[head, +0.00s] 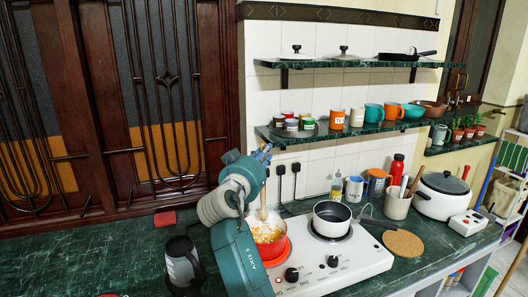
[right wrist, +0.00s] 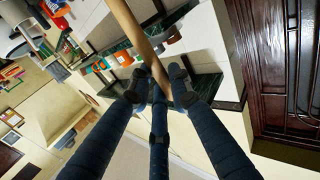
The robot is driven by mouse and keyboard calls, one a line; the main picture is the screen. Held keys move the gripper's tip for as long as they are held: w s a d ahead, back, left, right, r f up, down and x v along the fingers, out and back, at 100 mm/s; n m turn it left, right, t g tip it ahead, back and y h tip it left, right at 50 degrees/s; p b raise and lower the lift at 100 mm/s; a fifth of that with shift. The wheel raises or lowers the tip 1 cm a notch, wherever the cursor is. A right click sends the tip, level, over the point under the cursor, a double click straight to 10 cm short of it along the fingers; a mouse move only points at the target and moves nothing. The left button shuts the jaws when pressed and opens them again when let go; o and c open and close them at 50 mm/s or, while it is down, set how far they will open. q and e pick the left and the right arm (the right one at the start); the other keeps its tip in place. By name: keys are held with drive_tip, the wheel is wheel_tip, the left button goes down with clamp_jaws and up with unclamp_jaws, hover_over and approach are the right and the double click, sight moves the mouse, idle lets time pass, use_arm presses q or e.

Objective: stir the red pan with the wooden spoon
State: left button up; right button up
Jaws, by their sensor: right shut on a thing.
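The red pan (head: 283,253) stands on the left part of the white cooktop and holds yellowish-orange food. The wooden spoon (head: 263,203) stands nearly upright with its lower end in the pan; its tip is hidden in or behind the food. My right gripper (head: 262,153) is above the pan, partly hidden by my own wrist. In the right wrist view, my right gripper (right wrist: 160,92) is shut on the spoon handle (right wrist: 132,32), which passes between the fingers. My left gripper is not in view.
A utensil crock (head: 397,205) and a white cooker (head: 441,195) are at the right. The green counter (head: 90,245) is mostly clear at the left.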

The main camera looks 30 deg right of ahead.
wheel_tip(320, 180, down, 9)
drive_tip(key=b, duration=0.7)
drive_tip(key=shift+b, duration=0.35)
drive_tip(key=shift+w+d+r, duration=0.1)
